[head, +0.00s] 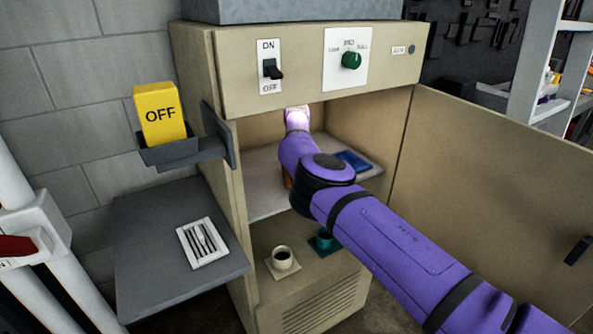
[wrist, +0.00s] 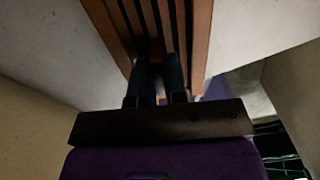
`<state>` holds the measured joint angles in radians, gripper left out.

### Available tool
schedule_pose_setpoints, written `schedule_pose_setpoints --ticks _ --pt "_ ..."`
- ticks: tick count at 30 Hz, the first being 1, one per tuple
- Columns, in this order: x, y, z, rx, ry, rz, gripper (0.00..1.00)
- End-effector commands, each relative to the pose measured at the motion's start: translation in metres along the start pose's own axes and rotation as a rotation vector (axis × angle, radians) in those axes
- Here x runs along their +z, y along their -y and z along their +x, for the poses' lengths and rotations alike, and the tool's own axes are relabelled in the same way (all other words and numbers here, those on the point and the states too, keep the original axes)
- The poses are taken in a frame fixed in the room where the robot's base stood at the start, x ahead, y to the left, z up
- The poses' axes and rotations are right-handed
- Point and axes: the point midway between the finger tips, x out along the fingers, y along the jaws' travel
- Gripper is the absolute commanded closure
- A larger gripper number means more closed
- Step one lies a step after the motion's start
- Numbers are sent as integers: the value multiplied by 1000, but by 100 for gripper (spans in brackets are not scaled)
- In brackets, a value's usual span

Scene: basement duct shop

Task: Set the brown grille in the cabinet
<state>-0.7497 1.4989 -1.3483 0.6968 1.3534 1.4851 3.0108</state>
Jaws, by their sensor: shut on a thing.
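The brown grille (wrist: 200,35) has upright slats and fills the top middle of the wrist view. My gripper (wrist: 158,68) is shut on its near part, with dark fingers close together there. In the head view my purple arm reaches into the open beige cabinet (head: 234,190), above its light shelf (head: 262,202). A small brown bit of the grille (head: 287,182) shows beside the arm there. The arm hides the rest of the grille and my gripper. I cannot tell whether the grille touches the shelf.
A blue item (head: 354,160) lies at the shelf's right. A cream cup-like piece (head: 282,258) and a green one (head: 323,240) sit below. The cabinet door (head: 490,190) stands open at right. A white grille (head: 203,242) lies on the grey side shelf (head: 150,275), under a yellow OFF block (head: 160,115).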

Motion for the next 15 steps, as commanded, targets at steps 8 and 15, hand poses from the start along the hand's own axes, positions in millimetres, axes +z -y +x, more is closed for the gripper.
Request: schedule_pose_setpoints --ticks 8,15 --pt "0 -1 22 0 2 -2 100" --pt "0 -1 24 0 1 -2 100"
